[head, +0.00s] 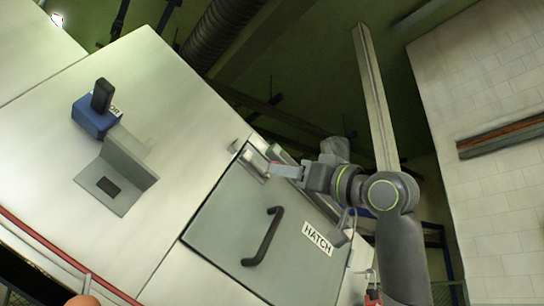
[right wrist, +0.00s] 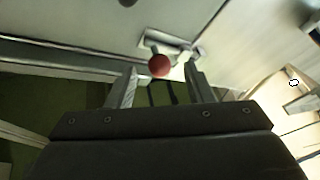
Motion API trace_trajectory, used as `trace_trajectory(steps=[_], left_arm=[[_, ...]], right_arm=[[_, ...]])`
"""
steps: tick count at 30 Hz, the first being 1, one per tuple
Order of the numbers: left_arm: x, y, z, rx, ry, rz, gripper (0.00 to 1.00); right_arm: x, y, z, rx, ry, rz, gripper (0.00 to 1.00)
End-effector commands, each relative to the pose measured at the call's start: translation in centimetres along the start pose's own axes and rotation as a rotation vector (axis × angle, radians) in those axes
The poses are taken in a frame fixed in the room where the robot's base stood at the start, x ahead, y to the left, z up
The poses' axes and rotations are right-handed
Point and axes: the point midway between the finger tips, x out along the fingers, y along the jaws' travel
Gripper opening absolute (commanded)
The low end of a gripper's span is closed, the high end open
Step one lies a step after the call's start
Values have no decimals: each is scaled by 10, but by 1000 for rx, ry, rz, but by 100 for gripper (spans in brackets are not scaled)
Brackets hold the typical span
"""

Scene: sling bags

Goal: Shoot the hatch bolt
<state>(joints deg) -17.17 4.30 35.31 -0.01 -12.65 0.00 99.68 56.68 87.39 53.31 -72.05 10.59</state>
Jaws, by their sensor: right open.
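The hatch (head: 225,232) is a grey-green panel with a dark bar handle (head: 262,238) and a HATCH label (head: 318,238). The hatch bolt (head: 252,160) is a pale metal fitting at the hatch's upper edge. Its red ball knob (right wrist: 159,66) shows in the right wrist view, in front of a light mounting plate. My right gripper (head: 277,169) is at the bolt in the head view. In the right wrist view its fingers (right wrist: 163,80) are apart, with the knob between or just beyond the tips; contact cannot be told.
On the pale cabinet face left of the hatch are a blue block with a black knob (head: 94,117) and an angled grey bracket (head: 120,172). A red rail (head: 60,252) crosses the lower left. A pale post (head: 375,95) stands behind my right arm.

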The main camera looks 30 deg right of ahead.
Motion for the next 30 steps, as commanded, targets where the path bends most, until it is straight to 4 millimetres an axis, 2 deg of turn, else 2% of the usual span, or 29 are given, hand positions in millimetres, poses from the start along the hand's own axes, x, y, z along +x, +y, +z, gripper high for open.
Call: trace_trajectory(steps=[1,3,9,15,23,30], left_arm=[[-11,-1,-11,2,15,0,75],[-18,-2,-19,3,28,-1,75],[-31,-4,-13,2,18,-2,75],[-35,-7,-1,1,-1,-5,75],[-34,-8,-2,2,-1,-6,75],[-34,-8,-4,2,2,-6,75]], right_arm=[[12,0,-5,2,-1,-2,47],[23,0,-4,2,-2,-1,47],[46,0,-3,0,0,-1,47],[54,0,-1,0,1,0,47],[55,0,0,0,1,1,47],[54,0,0,0,1,1,17]])
